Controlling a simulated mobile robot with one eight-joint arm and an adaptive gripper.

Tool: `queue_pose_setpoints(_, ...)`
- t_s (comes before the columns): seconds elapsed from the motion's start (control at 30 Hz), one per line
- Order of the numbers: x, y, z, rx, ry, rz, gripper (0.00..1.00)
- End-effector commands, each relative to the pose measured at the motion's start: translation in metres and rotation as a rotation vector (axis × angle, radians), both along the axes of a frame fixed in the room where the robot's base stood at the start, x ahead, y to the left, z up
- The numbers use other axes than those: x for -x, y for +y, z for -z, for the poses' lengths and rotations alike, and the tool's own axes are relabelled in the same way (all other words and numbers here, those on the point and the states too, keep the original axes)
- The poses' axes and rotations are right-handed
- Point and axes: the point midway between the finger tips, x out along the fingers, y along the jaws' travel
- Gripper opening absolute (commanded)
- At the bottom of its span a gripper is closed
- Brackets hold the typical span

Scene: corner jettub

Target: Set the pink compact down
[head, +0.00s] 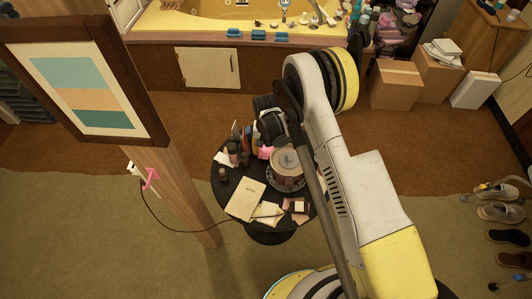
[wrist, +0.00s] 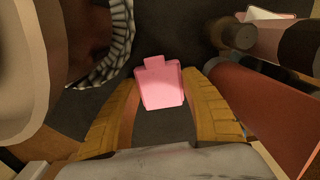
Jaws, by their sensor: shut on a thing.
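The pink compact (wrist: 160,90) is between the two yellow-brown fingers of my gripper (wrist: 160,98) in the wrist view. My gripper is shut on it. In the head view a bit of the pink compact (head: 266,152) shows just below my gripper (head: 264,143), over the back part of the small round black table (head: 231,196). The dark table top lies behind the compact in the wrist view. I cannot tell whether the compact touches it. My arm hides part of the table's right side.
A round brown container (head: 284,163) on a ridged base stands close beside the compact. Bottles (head: 233,152) crowd the table's back left. A notebook (head: 246,199) and papers cover the front. A wooden post (head: 180,180) with a framed picture (head: 85,92) stands left.

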Motion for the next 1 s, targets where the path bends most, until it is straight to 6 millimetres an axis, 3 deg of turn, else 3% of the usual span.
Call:
queue_pose_setpoints(0.27,0.000,0.000,0.001,0.000,0.000,0.000,0.18)
queue_pose_setpoints(0.3,0.000,0.000,0.001,0.000,0.000,0.000,0.60)
queue_pose_setpoints(0.67,0.000,0.000,-0.003,0.000,0.000,0.000,0.60)
queue_pose_setpoints(0.77,0.000,0.000,-0.018,0.000,0.000,0.000,0.60)
queue_pose_setpoints(1.0,0.000,0.000,-0.074,0.000,0.000,0.000,0.60)
